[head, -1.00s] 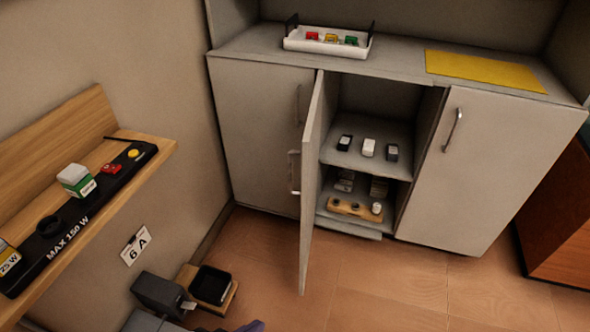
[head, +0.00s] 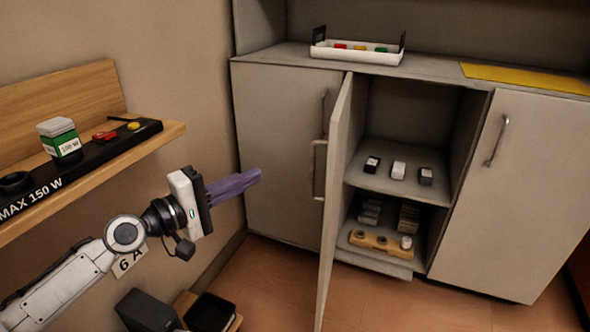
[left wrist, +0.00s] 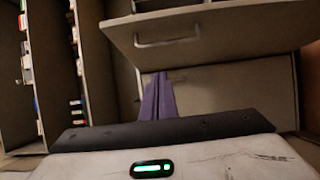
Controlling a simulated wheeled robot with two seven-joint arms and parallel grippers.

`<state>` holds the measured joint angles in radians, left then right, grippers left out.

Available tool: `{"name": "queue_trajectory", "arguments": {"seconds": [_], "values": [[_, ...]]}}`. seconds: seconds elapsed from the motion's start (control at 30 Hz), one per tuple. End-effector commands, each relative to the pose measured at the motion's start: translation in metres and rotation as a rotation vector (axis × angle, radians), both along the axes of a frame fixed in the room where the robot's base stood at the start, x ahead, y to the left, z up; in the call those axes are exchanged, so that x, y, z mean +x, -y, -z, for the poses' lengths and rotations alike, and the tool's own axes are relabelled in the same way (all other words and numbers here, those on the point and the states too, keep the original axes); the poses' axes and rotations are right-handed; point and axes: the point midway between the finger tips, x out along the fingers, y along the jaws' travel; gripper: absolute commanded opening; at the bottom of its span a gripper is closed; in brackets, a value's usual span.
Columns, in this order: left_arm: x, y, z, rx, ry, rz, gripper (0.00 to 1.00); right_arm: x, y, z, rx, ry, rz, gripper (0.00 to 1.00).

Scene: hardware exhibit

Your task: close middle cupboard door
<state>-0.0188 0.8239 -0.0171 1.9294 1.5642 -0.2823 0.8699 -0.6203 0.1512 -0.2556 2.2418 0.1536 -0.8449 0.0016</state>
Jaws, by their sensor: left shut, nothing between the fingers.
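The middle cupboard door (head: 338,185) stands wide open, swung out toward me, hinged on the left of its opening. Its handle (head: 319,170) is on the face turned to the left. In the left wrist view the open door (left wrist: 215,38) with its handle (left wrist: 168,41) spans the top. My left gripper (head: 258,174) has purple fingers closed together and empty. In the head view it appears left of the open door, in front of the closed left door (head: 280,150), apart from the handle. The purple fingers (left wrist: 158,80) also show in the left wrist view. My right gripper is not in view.
Inside the open cupboard are small boxes (head: 398,170) and a wooden holder (head: 380,242). The right door (head: 525,190) is closed. A wooden wall shelf (head: 160,142) is close above my left arm. Dark boxes (head: 148,310) stand on the floor below. A white tray (head: 355,54) sits on the counter.

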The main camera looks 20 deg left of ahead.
Motion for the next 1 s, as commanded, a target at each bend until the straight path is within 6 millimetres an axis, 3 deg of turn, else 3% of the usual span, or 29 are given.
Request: {"name": "queue_trajectory", "arguments": {"seconds": [0.43, 0.7, 1.0], "values": [[0.075, 0.038, -0.001, 0.0, 0.004, 0.001, 0.0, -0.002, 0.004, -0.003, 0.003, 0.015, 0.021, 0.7], [0.082, 0.07, 0.0, 0.001, 0.0, 0.001, 0.0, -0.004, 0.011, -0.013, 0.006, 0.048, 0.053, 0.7], [0.083, 0.074, 0.002, 0.004, 0.0, 0.0, 0.0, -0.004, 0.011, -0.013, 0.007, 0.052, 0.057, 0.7]]}}
